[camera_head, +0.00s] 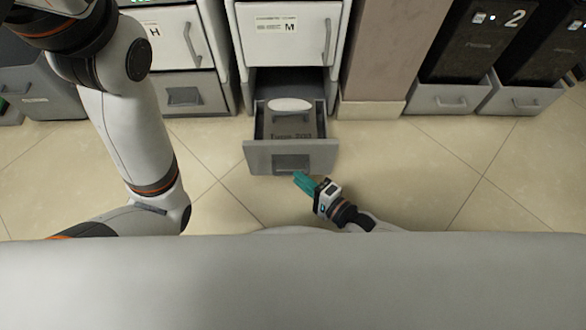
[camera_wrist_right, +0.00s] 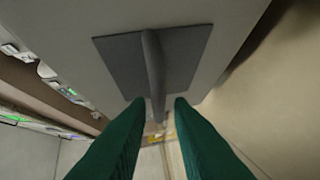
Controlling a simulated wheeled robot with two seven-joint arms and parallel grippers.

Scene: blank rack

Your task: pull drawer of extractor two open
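A grey drawer (camera_head: 262,156) under the white cabinet marked M (camera_head: 256,32) stands pulled out. A pale oval thing (camera_head: 290,105) lies inside it. Its front has a recessed handle (camera_head: 291,163). My right gripper (camera_head: 301,181) has teal fingers and is just in front of and below the drawer's front. In the right wrist view its two fingers (camera_wrist_right: 160,104) are apart, with the handle bar (camera_wrist_right: 153,65) running down into the gap between their tips. They do not appear to close on it. My left arm shows at the left, but its gripper is out of view.
A black unit marked 2 (camera_head: 478,45) stands at the right above a shut grey drawer (camera_head: 430,98). A cabinet marked H (camera_head: 160,40) with a shut lower drawer (camera_head: 205,95) is at the left. A brown pillar (camera_head: 390,50) stands beside the open drawer. The tiled floor (camera_head: 420,160) is clear.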

